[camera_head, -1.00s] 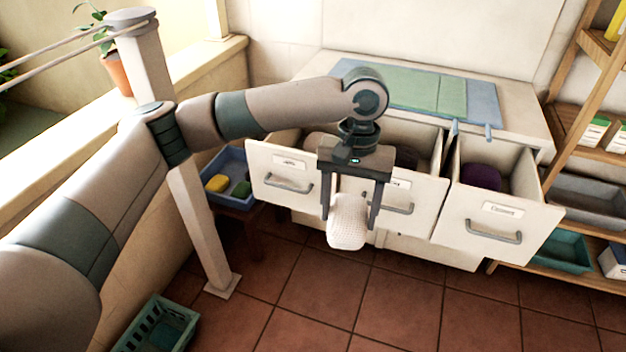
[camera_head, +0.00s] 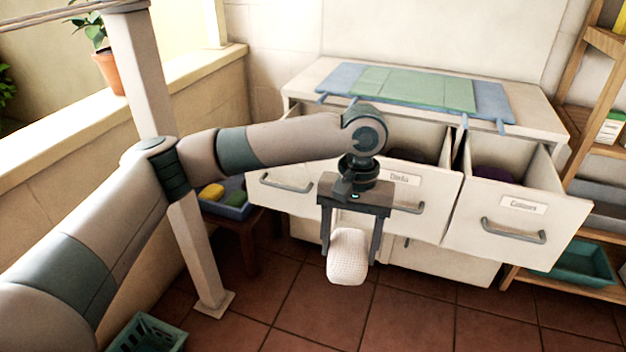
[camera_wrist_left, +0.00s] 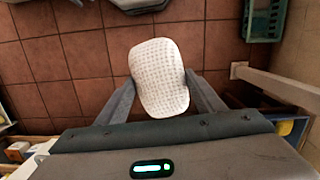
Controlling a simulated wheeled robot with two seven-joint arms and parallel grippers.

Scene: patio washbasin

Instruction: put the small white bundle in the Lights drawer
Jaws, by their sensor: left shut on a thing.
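The small white bundle (camera_head: 347,268) is a rounded, knitted-looking white thing. My left gripper (camera_head: 349,254) is shut on it and holds it in the air in front of the drawers. The left wrist view shows the bundle (camera_wrist_left: 160,78) between the two fingers, with floor tiles beyond. The white cabinet has three pulled-out drawers. The left drawer (camera_head: 290,201) is partly behind my left arm, and its label and inside are hidden. The middle drawer (camera_head: 428,212) seems labelled Darks. The right drawer (camera_head: 500,254) seems labelled Colours and holds something dark purple. My right gripper is not in view.
A blue and green mat (camera_head: 420,88) lies on the cabinet top. A white post (camera_head: 196,245) stands at the left beside a blue tray (camera_head: 238,212) with coloured items. A green basket (camera_head: 150,335) is on the floor. Wooden shelves (camera_head: 590,150) stand at the right.

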